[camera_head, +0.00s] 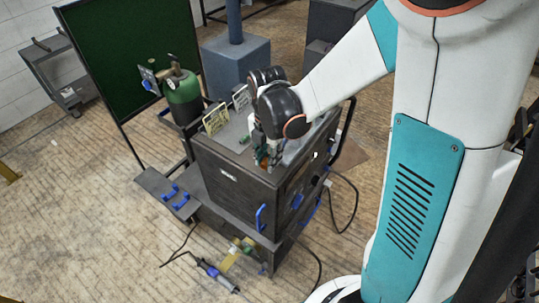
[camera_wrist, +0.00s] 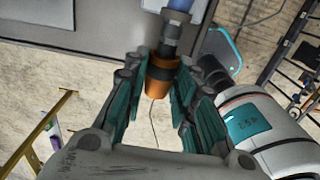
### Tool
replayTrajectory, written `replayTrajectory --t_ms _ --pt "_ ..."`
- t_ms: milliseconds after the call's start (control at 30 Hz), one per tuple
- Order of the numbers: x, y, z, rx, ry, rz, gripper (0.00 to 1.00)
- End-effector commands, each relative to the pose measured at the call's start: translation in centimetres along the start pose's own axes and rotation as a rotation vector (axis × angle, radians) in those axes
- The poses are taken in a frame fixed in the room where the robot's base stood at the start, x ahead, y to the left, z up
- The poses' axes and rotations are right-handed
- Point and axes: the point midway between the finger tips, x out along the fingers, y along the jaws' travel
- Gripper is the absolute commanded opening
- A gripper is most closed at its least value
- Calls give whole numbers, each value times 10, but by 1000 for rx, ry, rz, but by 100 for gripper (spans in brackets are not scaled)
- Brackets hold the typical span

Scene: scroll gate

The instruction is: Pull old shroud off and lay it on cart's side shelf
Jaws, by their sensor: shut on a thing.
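The old shroud (camera_wrist: 159,80) is an orange-brown tapered cup in the wrist view. It sits between the teal finger pads of my gripper (camera_wrist: 163,66), which is shut on it. A dark torch neck (camera_wrist: 171,40) meets the shroud's upper end; I cannot tell whether the two are still joined. In the head view my gripper (camera_head: 266,150) is over the top of the dark welder box (camera_head: 228,172), and the shroud is mostly hidden there. The cart's side shelf (camera_head: 153,182) is a dark ledge at the left, with blue-handled items (camera_head: 175,194) on its right part.
A green gas cylinder (camera_head: 183,98) stands behind the box's left side. Small cards (camera_head: 216,119) stand on the box top. A dark green screen (camera_head: 130,55) is behind. Cables and a torch-like tool (camera_head: 215,273) lie on the floor. Floor left of the cart is clear.

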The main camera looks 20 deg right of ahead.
Motion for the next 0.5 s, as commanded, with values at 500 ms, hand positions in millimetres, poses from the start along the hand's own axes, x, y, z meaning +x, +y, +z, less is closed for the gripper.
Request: replayTrajectory --t_ms 500 --pt "0 0 -16 -1 0 0 0"
